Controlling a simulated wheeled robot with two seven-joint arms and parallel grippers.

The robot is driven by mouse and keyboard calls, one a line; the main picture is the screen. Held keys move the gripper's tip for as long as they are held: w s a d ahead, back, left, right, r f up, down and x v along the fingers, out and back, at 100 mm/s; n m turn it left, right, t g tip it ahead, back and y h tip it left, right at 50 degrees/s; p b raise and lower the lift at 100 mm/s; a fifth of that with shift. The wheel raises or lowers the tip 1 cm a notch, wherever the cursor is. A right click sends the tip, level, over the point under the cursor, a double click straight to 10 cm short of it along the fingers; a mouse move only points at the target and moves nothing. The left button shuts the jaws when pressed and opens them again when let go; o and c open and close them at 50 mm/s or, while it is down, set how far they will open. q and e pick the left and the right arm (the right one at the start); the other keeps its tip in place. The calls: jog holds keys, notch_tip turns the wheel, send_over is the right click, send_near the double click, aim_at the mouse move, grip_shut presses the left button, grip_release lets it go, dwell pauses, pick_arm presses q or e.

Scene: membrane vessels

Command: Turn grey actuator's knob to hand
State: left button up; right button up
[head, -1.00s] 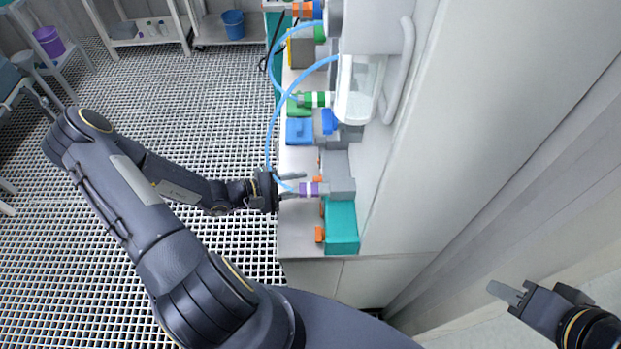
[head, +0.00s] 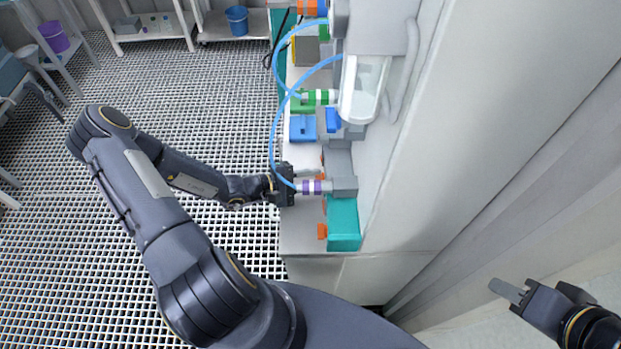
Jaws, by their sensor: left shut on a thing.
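The grey actuator (head: 338,160) is a box on the bench beside the wall panel, just behind the teal actuator. Its orange knob is on its left side and is mostly hidden by the fingers, so its setting cannot be read. My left gripper (head: 312,171) reaches in from the left, level with the box, and is shut on the knob. My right gripper (head: 508,291) is at the lower right, far from the actuators, and its jaw gap cannot be made out.
A teal actuator (head: 343,222) with an orange knob (head: 322,231) stands in front. A blue box (head: 303,127) and a green-banded fitting (head: 318,97) are further back.

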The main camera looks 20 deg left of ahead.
pick_arm(q)
jog(key=n+g, duration=0.1)
jog(key=n+p, duration=0.1)
jog(key=n, duration=0.1)
jog(key=shift+w+r+g, duration=0.2)
jog(key=shift+g, duration=0.2)
jog(key=shift+w+n+g+h+p, duration=0.1)
jog(key=shift+n+g+h+p, duration=0.3)
jog(key=shift+n+g, duration=0.9)
jog(key=shift+n, duration=0.4)
jog(key=o, duration=0.7)
jog(key=shift+c, duration=0.2)
jog(key=shift+w, duration=0.1)
jog(key=b+v, duration=0.1)
jog(key=v, duration=0.6)
jog(key=shift+f+b, duration=0.2)
jog(key=shift+b, duration=0.1)
jog(key=shift+s+a+r, duration=0.25)
jog(key=shift+s+a, duration=0.05)
